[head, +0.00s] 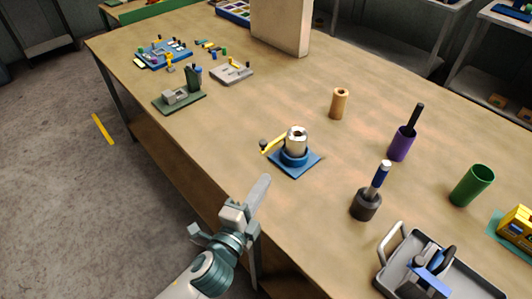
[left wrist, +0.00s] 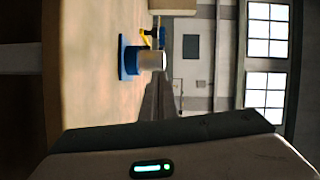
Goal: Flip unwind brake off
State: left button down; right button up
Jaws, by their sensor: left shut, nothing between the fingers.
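The unwind stand (head: 293,160) is a blue base with a silver foil roll (head: 297,139) standing upright on it, near the table's front edge. My right gripper is out of view.
A tan cylinder (head: 339,103), a purple cup (head: 402,143), a dark holder (head: 366,204) with a blue-handled tool, a green cup (head: 473,185) and a grey tray (head: 432,270) stand to the right. Small fixtures (head: 180,96) sit at the far left. Table around the stand is clear.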

pick_arm(q)
jog(key=shift+w, duration=0.15)
jog(key=w+p, duration=0.1)
jog(key=w, duration=0.2)
jog(key=w+p, duration=0.1)
jog(key=w, duration=0.3)
jog(key=w+f+p, duration=0.1)
jog(key=w+p, duration=0.1)
jog(key=w, duration=0.2)
jog(key=shift+w+d+f, duration=0.1)
jog(key=shift+w+d, duration=0.1)
jog(key=shift+d, duration=0.1)
jog(key=shift+a, duration=0.15)
